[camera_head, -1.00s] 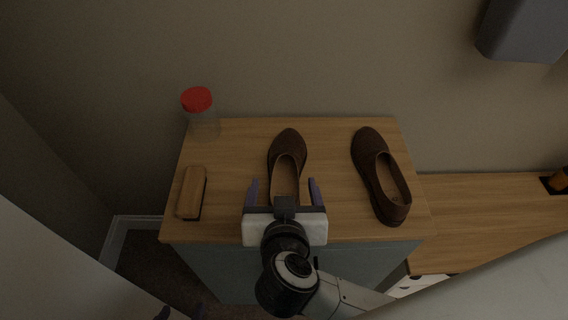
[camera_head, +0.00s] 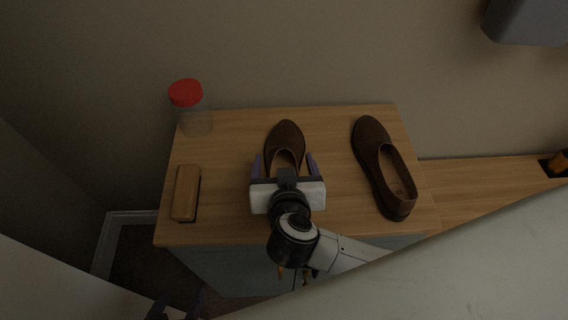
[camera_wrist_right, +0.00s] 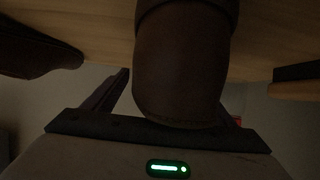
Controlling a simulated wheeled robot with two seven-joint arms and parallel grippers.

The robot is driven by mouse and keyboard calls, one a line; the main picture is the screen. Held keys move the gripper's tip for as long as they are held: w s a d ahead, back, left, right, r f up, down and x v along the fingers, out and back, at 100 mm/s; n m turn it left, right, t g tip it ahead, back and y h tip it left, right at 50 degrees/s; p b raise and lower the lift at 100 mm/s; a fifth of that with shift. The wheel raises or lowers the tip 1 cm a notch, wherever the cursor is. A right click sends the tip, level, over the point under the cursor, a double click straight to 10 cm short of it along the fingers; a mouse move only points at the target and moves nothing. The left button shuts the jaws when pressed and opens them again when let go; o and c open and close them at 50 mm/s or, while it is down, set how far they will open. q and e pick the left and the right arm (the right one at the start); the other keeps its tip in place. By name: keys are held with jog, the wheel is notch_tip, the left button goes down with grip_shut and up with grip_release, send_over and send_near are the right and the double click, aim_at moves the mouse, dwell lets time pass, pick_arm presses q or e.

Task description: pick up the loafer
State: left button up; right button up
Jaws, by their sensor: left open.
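Two brown loafers lie on the wooden cabinet top (camera_head: 235,140). The left loafer (camera_head: 285,134) points its toe to the wall; its heel part is hidden in the head view by my right gripper (camera_head: 285,163). The right gripper's fingers are spread, one on each side of this loafer. In the right wrist view the loafer's heel (camera_wrist_right: 182,75) stands close to the palm, with a gap to the left finger. The right loafer (camera_head: 383,168) lies apart, slightly angled. My left gripper (camera_head: 175,306) is open and empty, low at the left, off the cabinet.
A clear jar with a red lid (camera_head: 186,93) stands at the back left corner. A wooden brush (camera_head: 186,193) lies at the left edge. A lower wooden surface (camera_head: 480,190) extends right. The wall is close behind; a grey box (camera_head: 525,22) hangs upper right.

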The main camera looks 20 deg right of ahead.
jog(key=shift+r, duration=0.1)
jog(key=c, duration=1.3)
